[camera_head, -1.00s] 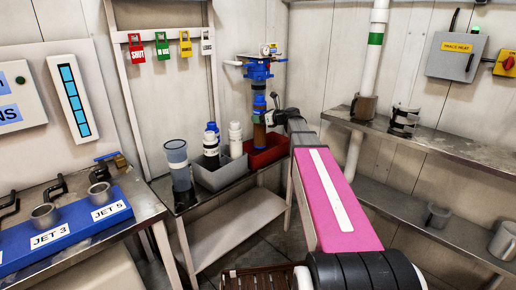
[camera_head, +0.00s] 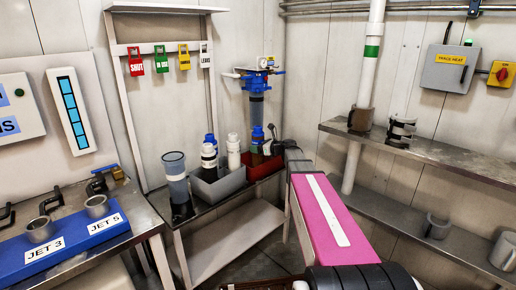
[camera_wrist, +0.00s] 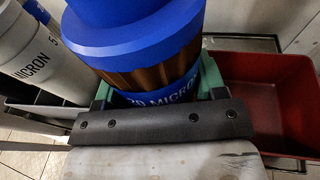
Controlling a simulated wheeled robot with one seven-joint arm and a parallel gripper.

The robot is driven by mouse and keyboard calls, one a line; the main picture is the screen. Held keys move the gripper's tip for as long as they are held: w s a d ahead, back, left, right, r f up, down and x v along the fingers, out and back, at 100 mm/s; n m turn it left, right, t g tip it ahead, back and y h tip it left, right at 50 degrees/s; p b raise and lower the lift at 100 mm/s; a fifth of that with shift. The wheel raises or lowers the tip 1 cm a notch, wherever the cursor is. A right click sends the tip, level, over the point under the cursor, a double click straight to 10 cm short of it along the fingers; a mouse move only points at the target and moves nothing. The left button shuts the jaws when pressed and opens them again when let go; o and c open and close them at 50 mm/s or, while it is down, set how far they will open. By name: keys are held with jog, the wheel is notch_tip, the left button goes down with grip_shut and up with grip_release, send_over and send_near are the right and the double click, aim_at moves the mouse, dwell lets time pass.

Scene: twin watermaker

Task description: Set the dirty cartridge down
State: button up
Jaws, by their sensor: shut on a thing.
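The dirty cartridge, brown with a blue cap (camera_head: 257,133), is held upright by my gripper at the red bin (camera_head: 268,166). In the wrist view its brown pleated body (camera_wrist: 150,68) shows under the blue cap, with a blue band lettered MICRON. My gripper (camera_wrist: 155,97) is shut around its lower part, and the green finger pads show on both sides. The red bin (camera_wrist: 265,90) opens to the right in the wrist view. The cartridge's bottom is hidden, so I cannot tell whether it touches the bin floor.
A grey bin (camera_head: 218,188) with white cartridges (camera_head: 234,150) stands close on the left. A clear cup (camera_head: 175,175) stands left of that. The blue-headed filter housing (camera_head: 257,90) is on the wall behind. A shelf (camera_head: 440,152) runs along the right.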

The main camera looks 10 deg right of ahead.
jog(key=o, duration=1.1)
jog(key=shift+f, duration=0.1)
jog(key=v, duration=1.2)
jog(key=s+a+f+n+g+h, duration=0.4)
jog(key=s+a+f+n+g, duration=0.25)
jog(key=s+f+n, duration=0.65)
jog(key=s+f+n+g+h, duration=0.4)
jog(key=s+f+n+h, duration=0.3)
jog(key=s+f+n, duration=0.3)
jog(key=s+n, duration=0.2)
jog(key=n, duration=0.1)
jog(key=shift+s+d+f+h, duration=0.15)
jog(key=shift+s+d+h, duration=0.15)
jog(key=shift+h, duration=0.1)
